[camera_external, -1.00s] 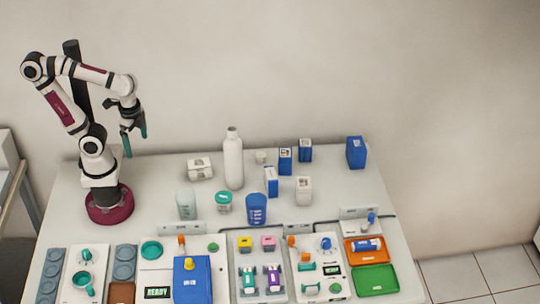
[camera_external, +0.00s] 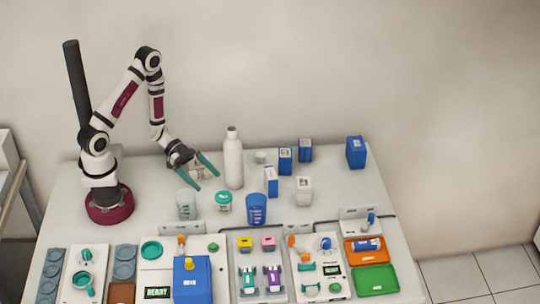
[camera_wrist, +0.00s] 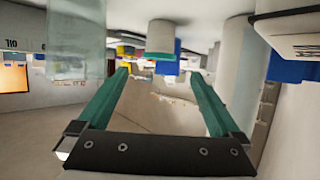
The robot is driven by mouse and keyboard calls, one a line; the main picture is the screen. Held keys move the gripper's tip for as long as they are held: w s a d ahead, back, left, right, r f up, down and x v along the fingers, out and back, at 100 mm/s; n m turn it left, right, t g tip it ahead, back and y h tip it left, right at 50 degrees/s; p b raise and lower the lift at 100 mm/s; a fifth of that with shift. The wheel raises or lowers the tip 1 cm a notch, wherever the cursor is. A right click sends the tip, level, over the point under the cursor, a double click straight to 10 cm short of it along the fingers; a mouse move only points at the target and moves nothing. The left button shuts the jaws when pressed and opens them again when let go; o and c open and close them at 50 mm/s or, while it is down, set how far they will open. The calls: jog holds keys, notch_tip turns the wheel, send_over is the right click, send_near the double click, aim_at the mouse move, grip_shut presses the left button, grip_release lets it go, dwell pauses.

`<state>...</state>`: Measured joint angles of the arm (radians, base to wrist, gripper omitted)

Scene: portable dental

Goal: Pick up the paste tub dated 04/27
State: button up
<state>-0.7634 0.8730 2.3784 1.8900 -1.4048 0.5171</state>
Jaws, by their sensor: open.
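A small tub with a teal lid and a pale label (camera_external: 223,203) stands on the table between a clear cup and a blue cup. Its date is too small to read. In the wrist view, which looks upside down, a pale tub with a teal lid (camera_wrist: 162,40) shows ahead, just beyond the fingertips. My gripper (camera_external: 208,181) has its two teal fingers spread, with nothing between them. It is behind and slightly left of the tub, apart from it. My gripper also shows in the wrist view (camera_wrist: 158,73).
A clear cup (camera_external: 186,205) stands left of the tub, and a tall white bottle (camera_external: 233,160) stands close right of my fingers. A blue cup (camera_external: 256,209) is right of the tub. Trays fill the front.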

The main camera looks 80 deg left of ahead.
aim_at(224, 203)
jog(key=x, duration=1.2)
jog(key=shift+w+d+f, duration=0.15)
jog(key=shift+d+f, duration=0.15)
jog(key=shift+f, duration=0.05)
jog(key=c, duration=1.3)
